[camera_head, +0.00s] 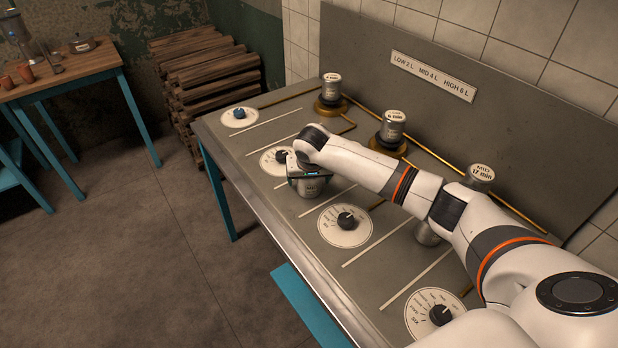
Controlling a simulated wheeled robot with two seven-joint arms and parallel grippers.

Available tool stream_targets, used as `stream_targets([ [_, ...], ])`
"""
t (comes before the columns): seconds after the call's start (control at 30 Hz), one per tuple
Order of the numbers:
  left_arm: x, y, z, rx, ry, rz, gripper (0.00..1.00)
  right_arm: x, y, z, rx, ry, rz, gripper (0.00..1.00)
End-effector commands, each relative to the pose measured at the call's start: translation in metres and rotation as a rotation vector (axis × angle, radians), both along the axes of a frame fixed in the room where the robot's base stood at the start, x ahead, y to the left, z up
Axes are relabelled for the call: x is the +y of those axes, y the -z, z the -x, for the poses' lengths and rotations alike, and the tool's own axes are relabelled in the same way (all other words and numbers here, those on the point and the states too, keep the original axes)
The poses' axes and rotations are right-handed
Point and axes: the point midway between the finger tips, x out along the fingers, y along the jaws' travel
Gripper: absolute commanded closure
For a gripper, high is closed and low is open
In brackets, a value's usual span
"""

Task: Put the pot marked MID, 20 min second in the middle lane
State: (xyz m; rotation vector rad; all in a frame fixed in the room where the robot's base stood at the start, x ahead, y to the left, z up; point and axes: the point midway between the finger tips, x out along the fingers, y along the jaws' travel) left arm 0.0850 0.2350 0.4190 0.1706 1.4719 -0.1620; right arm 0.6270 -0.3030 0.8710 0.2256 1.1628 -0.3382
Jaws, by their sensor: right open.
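A steel pot (310,189) stands on the counter (285,218) between the dial lanes, directly under my right gripper (308,172). My right gripper points down around or just above its top. The pot's lid and label are hidden, so I cannot tell whether it is the MID, 20 min one. My right gripper is open. A pot marked MID, 17 min (480,173) stands behind my right arm. Two other pots, one at the back (331,90) and one in the middle (392,127), stand on brass burners. My left gripper is out of view.
A steel piece (428,234) shows partly below my arm. Dials (346,219) and white lane lines (370,243) run along the counter's front. A sign (433,76) reads LOW 2 L, MID 4 L, HIGH 6 L. Stacked logs (210,75) and a wooden table (60,72) stand left.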

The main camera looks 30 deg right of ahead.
Motion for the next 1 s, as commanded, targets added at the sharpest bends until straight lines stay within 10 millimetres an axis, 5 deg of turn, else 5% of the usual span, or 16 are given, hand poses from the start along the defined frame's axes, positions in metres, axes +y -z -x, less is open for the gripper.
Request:
stream_targets([
  [0.23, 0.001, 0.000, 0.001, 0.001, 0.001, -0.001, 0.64, 0.003, -0.019, 0.005, -0.004, -0.001, -0.001, 0.17],
  [0.7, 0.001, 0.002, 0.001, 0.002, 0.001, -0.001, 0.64, 0.016, -0.102, 0.037, -0.003, -0.001, -0.001, 0.17],
  [1.0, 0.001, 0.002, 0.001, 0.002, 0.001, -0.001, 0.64, 0.017, -0.115, 0.042, 0.000, 0.001, 0.000, 0.17],
])
